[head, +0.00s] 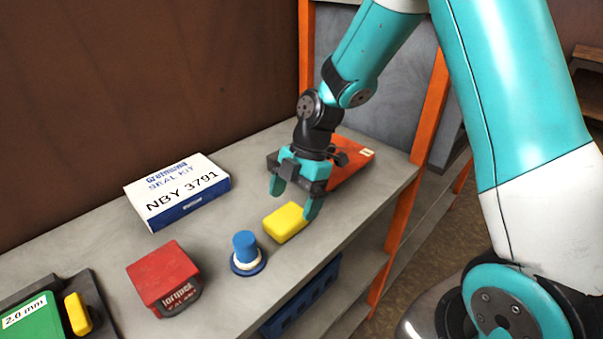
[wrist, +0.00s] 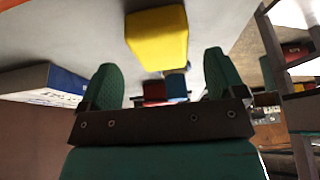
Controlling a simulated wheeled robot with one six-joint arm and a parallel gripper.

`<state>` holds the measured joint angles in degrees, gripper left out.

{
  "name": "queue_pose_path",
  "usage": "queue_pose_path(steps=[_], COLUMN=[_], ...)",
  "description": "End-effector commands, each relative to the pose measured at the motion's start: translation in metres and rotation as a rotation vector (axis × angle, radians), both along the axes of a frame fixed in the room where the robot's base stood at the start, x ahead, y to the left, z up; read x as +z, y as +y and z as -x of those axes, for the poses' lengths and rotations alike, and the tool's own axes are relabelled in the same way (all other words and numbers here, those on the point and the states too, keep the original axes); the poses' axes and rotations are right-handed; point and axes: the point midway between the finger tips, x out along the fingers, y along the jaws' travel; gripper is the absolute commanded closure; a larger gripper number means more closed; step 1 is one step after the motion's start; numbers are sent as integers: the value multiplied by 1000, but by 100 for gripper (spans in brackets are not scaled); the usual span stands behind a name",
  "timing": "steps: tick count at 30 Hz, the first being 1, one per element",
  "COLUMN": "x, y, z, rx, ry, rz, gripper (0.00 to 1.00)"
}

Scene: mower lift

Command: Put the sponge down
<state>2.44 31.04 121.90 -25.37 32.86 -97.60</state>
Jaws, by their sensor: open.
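The yellow sponge (head: 285,222) rests on the grey shelf top (head: 225,280), to the right of the blue-topped object. My gripper (head: 293,203) is open, with its teal fingers spread just above and around the far side of the sponge in the head view. In the wrist view the sponge (wrist: 158,38) lies on the grey surface beyond the fingertips, and my gripper (wrist: 160,82) shows an empty gap between its two green fingers. I cannot tell whether a finger touches the sponge.
A white and blue seal kit box (head: 177,190) lies at the back. A red box-like item (head: 163,277) and a blue knob-like item (head: 246,252) stand left of the sponge. A green case (head: 35,315) is at the lower left. An orange flat item (head: 350,162) lies behind my gripper.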

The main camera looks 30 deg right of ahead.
Motion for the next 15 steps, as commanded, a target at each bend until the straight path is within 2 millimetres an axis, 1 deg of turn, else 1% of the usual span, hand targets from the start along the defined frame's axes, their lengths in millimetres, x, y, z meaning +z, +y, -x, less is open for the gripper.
queue_pose_path(steps=[3, 6, 9, 12, 15], x=[25, 43, 58, 68, 77], y=[-11, -18, -24, -27, -24], z=[-5, -7, -9, -10, -5], rx=[-4, -3, -2, -2, -30], ry=[-8, -6, -4, -3, 7], rz=[1, 1, 1, 0, 8], gripper=[11, 11, 11, 11, 11])
